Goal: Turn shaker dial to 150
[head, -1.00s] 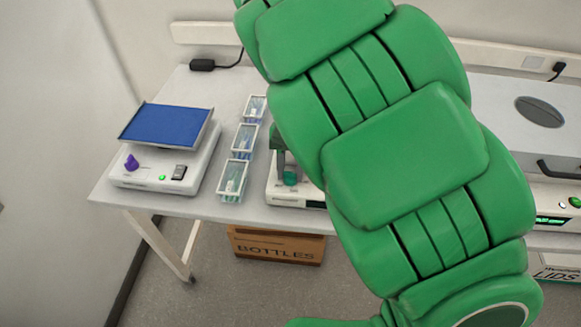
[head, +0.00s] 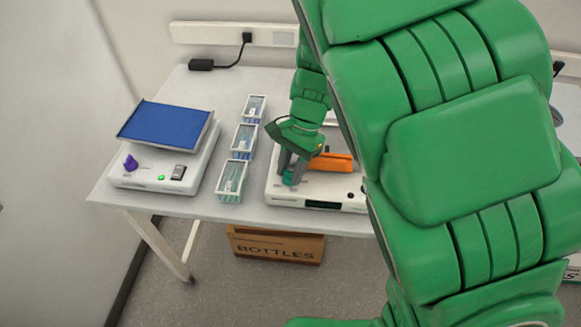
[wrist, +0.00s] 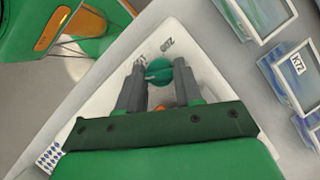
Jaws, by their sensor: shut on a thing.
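A green round dial (head: 288,179) sits at the front left of a white device (head: 283,200) on the bench. My gripper (head: 289,168) points down over it, its grey fingers shut on the dial. In the wrist view the dial (wrist: 157,70) lies between the two fingertips, with a short pale mark on it. Printed numbers, one like 200, show on the white panel (wrist: 190,45) beside the dial; others are too small or partly covered. Which number the mark meets I cannot tell. Another white device (head: 150,182) at left has a blue platform (head: 166,126) and a purple knob (head: 130,162).
Clear racks with tubes (head: 232,181) stand in a row just left of the gripped device. An orange part (head: 332,162) shows on that device behind my gripper. A BOTTLES box (head: 275,246) is under the bench. My arm hides much of the right side.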

